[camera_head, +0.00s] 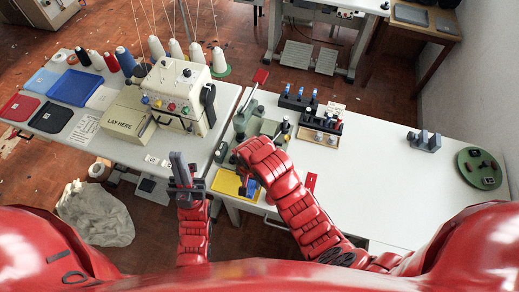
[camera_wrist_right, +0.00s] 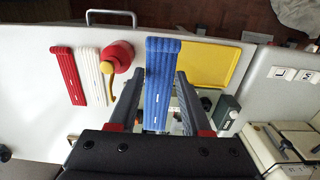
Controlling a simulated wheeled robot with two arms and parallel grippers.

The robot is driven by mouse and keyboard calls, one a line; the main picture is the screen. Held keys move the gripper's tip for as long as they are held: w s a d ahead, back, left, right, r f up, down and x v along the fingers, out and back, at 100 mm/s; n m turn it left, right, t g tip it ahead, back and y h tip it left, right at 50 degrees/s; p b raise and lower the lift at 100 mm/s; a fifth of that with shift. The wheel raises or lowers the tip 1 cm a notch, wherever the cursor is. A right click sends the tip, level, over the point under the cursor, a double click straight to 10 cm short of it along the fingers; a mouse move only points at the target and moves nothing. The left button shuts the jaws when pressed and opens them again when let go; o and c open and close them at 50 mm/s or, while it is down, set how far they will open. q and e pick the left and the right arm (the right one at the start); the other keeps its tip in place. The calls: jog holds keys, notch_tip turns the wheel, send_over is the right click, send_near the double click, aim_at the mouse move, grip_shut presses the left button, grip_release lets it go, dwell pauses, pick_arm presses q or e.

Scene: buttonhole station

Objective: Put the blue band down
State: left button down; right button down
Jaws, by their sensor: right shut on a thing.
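The blue ribbed band (camera_wrist_right: 162,62) is held between the fingers of my right gripper (camera_wrist_right: 158,108) in the right wrist view. Its free end extends past the fingertips, beside and partly over the edge of a yellow tray (camera_wrist_right: 208,66). In the head view the blue band (camera_head: 253,187) shows small under my right gripper (camera_head: 244,177), at the tray's (camera_head: 227,183) right side. I cannot tell whether the band touches the tray or table. My left gripper (camera_head: 182,168) is raised near the gap between the two tables, apart from the band; its finger opening is unclear.
A red band (camera_wrist_right: 66,72), a white band (camera_wrist_right: 92,76) and a red round can with yellow spout (camera_wrist_right: 117,58) lie beside the blue band. A green machine (camera_head: 262,127) stands behind the tray. The right table's middle (camera_head: 365,175) is clear. A sewing machine (camera_head: 180,95) stands left.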

jog(key=w+b, duration=0.3)
jog(key=w, duration=0.1)
jog(key=w+d+f+b, duration=0.1)
jog(key=w+b, duration=0.2)
jog(key=w, duration=0.2)
jog(key=w+d+b, duration=0.1)
jog(key=w+b, duration=0.1)
jog(key=w, duration=0.3)
jog(key=shift+d+f+b, duration=0.1)
jog(key=shift+f+b, duration=0.25)
jog(key=shift+b, duration=0.05)
jog(key=shift+w+d+r, duration=0.1)
jog(key=shift+w, duration=0.2)
jog(key=shift+f+p, duration=0.4)
jog(key=shift+p, duration=0.25)
jog(key=shift+f+p, duration=0.55)
jog(key=shift+f, duration=0.75)
